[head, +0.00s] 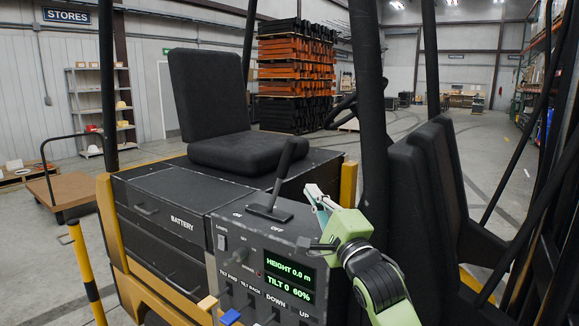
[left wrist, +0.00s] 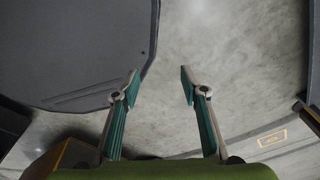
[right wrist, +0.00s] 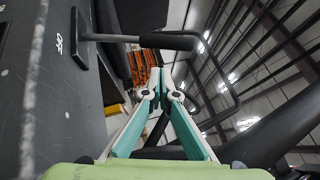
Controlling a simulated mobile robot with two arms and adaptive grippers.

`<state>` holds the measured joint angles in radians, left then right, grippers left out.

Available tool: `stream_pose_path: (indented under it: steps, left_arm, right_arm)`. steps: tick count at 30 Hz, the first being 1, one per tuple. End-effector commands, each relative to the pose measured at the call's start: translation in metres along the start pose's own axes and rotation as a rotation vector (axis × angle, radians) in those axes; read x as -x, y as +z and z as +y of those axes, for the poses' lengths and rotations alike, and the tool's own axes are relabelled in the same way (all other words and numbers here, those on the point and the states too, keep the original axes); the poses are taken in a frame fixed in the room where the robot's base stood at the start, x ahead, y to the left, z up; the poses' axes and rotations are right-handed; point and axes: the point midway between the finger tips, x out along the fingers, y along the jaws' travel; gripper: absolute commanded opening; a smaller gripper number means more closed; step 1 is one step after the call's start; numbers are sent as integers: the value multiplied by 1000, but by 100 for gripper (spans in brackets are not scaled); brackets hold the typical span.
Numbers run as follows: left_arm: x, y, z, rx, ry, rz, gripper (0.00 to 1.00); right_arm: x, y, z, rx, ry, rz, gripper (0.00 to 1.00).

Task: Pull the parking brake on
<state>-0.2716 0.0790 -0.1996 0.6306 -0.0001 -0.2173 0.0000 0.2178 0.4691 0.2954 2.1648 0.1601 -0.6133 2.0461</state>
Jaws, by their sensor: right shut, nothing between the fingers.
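The parking brake lever (head: 284,178) is a dark lever with a thick grip, rising from a slotted plate between the labels ON and OFF on the truck's console (head: 230,232). It leans to the right, toward the OFF side. In the right wrist view the lever (right wrist: 150,41) reaches across the top left, its plate beside the OFF label. My right gripper (head: 314,190) is shut and empty, to the right of the lever and apart from it. Its fingertips (right wrist: 163,72) show below the lever's grip. My left gripper (left wrist: 161,77) is open and empty above the floor.
The console carries a lit display (head: 289,279), knobs and small coloured levers. The black seat (head: 233,151) is behind it, and a dark post (head: 370,110) and padded backrest (head: 420,190) stand to the right. A yellow post (head: 86,272) is at left.

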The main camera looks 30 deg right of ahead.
Motion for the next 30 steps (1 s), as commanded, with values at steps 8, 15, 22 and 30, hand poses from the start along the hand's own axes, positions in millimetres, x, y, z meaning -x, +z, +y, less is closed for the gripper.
stream_pose_path:
  steps: [8,15,22,30]
  left_arm:
    - [2,36,6,0,7,-49,40]
    - [9,54,9,0,10,-75,40]
    - [21,18,4,-1,5,-25,40]
    - [33,17,3,-1,4,-28,40]
  right_arm:
    - [0,0,-1,-3,-2,0,0]
    - [-11,0,-2,-1,0,1,0]
    - [-50,0,-5,0,-1,1,0]
    - [-88,0,-3,-1,0,1,0]
